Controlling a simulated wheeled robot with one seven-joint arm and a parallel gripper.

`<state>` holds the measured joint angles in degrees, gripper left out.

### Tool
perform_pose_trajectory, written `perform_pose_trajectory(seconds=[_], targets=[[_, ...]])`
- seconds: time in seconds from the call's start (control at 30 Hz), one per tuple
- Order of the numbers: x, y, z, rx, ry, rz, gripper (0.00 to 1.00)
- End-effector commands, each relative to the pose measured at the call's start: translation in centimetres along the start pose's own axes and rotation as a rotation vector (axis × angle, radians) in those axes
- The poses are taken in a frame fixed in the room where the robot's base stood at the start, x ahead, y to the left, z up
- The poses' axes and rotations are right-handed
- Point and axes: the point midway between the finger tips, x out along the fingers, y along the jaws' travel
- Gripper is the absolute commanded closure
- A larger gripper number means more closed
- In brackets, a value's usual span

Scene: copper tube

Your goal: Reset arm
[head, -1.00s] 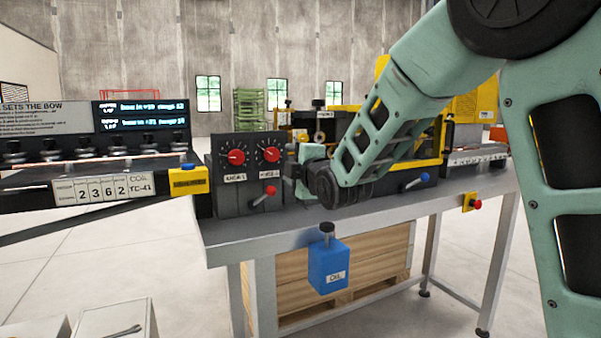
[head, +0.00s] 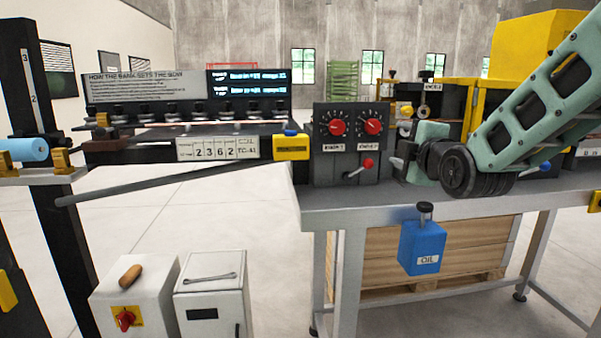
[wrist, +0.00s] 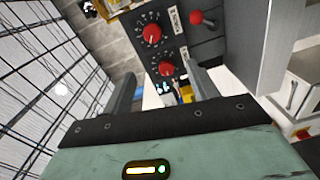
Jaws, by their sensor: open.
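My arm (head: 555,95) reaches in from the right in the head view, over the grey workbench (head: 340,212). My gripper (head: 397,163) is at its end, just right of the dark control box (head: 346,130) with two red knobs and a red-tipped lever (head: 366,164). In the wrist view my gripper (wrist: 160,85) shows two fingers spread apart with nothing between them. The red knobs (wrist: 152,34) lie beyond the fingers. I cannot tell the exact gap between my gripper and the box.
A blue oil can (head: 422,247) hangs at the bench's front edge. A roller machine with a coil counter (head: 216,149) and a long dark bar stand left. Two white cabinets (head: 212,290) stand on the floor at lower left. Floor between them and the bench is open.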

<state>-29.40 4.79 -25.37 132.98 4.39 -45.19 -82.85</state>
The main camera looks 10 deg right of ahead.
Motion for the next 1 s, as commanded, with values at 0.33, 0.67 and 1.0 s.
perform_pose_trajectory(seconds=[0.33,0.67,1.0], targets=[[-11.2,-11.0,-12.1,0.547,-0.021,-0.754,0.41],[-30.5,-16.3,-14.6,0.683,-0.562,-1.321,0.41],[-35.1,-16.6,-13.4,0.655,-0.763,-1.376,0.41]])
